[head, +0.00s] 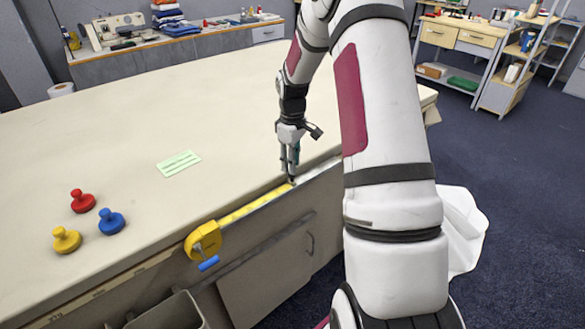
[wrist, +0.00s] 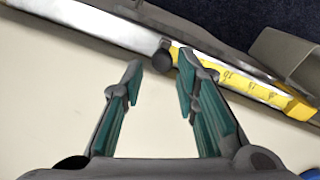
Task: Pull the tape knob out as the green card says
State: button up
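The yellow tape (head: 250,208) runs along the front edge of the table from a yellow tape case (head: 204,240) with a blue lever. The dark round tape knob (wrist: 162,60) sits at the tape's end on a pale metal rail. My gripper (head: 290,176) points down at that end of the tape in the head view. In the wrist view its two teal-padded fingers (wrist: 160,78) are apart, with the knob just beyond the tips and nothing visible between them. The green card (head: 178,163) lies flat on the table; its printed lines are too small to read.
Red (head: 83,201), blue (head: 111,221) and yellow (head: 66,240) knobbed weights stand at the table's left. The pale cloth tabletop (head: 130,125) is otherwise mostly clear. A grey bin (head: 172,312) stands below the front edge. The rail (wrist: 110,25) continues bare beyond the knob.

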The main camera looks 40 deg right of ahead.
notch_tip(320, 180, up, 9)
dwell(0.3)
dwell(0.5)
jog(key=s+a+r+m+t+h, duration=0.1)
jog(key=s+a+r, duration=0.4)
jog(key=a+r, duration=0.2)
jog(key=s+a+r+m+t, duration=0.1)
jog(key=s+a+r, duration=0.4)
jog(key=a+r, duration=0.3)
jog(key=s+a+m+t, duration=0.1)
jog(key=s+a, duration=0.4)
jog(key=s, duration=0.3)
jog(key=s+a+m+t+y, duration=0.1)
jog(key=s+a, duration=0.3)
jog(key=s, duration=0.4)
jog(key=shift+s+a+r+m+t, duration=0.3)
jog(key=shift+a+r+t, duration=0.05)
jog(key=shift+r+t, duration=0.1)
